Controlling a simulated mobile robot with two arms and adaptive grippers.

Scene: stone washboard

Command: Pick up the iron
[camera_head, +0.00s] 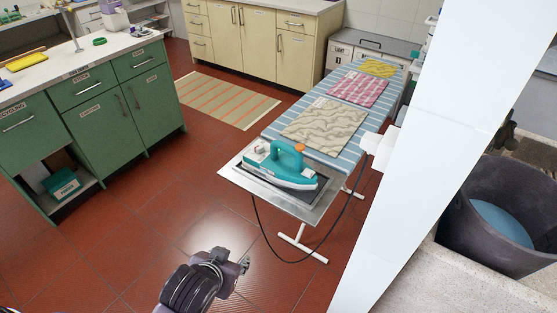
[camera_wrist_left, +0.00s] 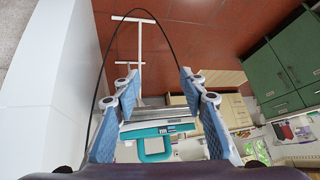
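The iron (camera_head: 283,166), teal and white with an orange knob, rests on the metal plate at the near end of the ironing board (camera_head: 268,133) in the head view. My left gripper (camera_head: 238,263) is at the bottom centre, in front of the board and apart from the iron. In the left wrist view, my left gripper's two blue-padded fingers (camera_wrist_left: 158,82) are spread wide with nothing held. The iron (camera_wrist_left: 153,146) shows beyond and between them, with its teal handle visible. My right gripper is not in view.
A dark cord (camera_head: 262,232) hangs in a loop from the board's near end. Folded cloths (camera_head: 325,125) lie along the board. A white wall edge (camera_head: 430,150) stands close on the right. Green cabinets (camera_head: 100,118) are on the left.

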